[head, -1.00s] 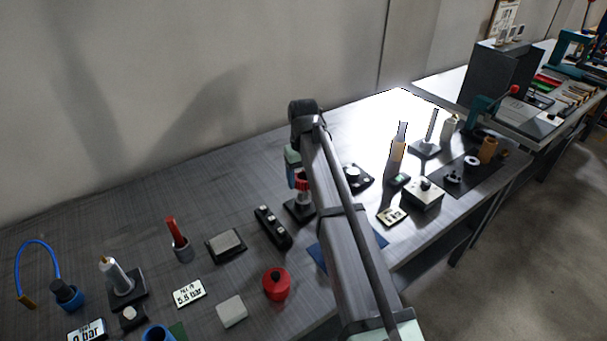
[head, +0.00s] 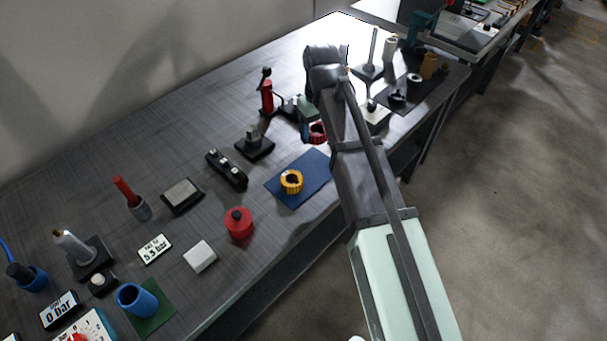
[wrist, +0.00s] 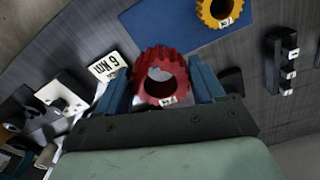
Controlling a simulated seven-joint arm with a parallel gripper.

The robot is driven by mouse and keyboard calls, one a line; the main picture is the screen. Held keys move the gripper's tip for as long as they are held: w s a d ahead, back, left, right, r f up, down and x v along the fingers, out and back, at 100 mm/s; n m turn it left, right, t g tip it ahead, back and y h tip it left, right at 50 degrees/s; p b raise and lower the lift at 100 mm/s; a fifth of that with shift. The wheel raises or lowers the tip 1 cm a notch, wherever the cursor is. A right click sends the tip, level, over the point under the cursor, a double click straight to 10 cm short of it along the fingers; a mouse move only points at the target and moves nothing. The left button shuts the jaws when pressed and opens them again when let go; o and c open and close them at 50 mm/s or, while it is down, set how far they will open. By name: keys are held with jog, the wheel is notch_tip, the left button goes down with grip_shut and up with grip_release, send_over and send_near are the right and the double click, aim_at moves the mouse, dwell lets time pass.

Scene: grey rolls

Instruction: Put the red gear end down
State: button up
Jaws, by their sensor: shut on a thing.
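The red gear (wrist: 150,72) is between the blue fingers of my gripper (wrist: 162,88) in the wrist view. My gripper is shut on it. Its toothed rim, a small white label and its round hole, facing the camera, are visible. In the head view the red gear (head: 318,132) shows under my gripper (head: 312,125), partly hidden by my arm. It is just beyond the far right end of the blue mat (head: 318,168). I cannot tell its exact height above the table. A yellow gear (head: 291,181) lies on the mat with its hole up.
A black base with a short grey post (head: 255,145) stands left of the mat, beside a black block with several knobs (head: 227,169). A red-bodied tool (head: 267,97) stands behind. A white "6 Nm" card (wrist: 107,66) is near the gear. Much of the mat is bare.

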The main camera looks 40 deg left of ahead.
aim_at(317, 167)
jog(key=shift+s+d+f+n, duration=0.1)
jog(key=shift+s+d+n, duration=0.25)
jog(key=shift+d, duration=0.3)
jog(key=shift+n, duration=0.35)
jog(key=shift+a+f, duration=0.15)
jog(key=shift+f, duration=4.85)
jog(key=shift+f, duration=0.15)
jog(key=o, duration=1.3)
notch_tip(317, 167, up, 12)
jog(key=shift+r, duration=0.15)
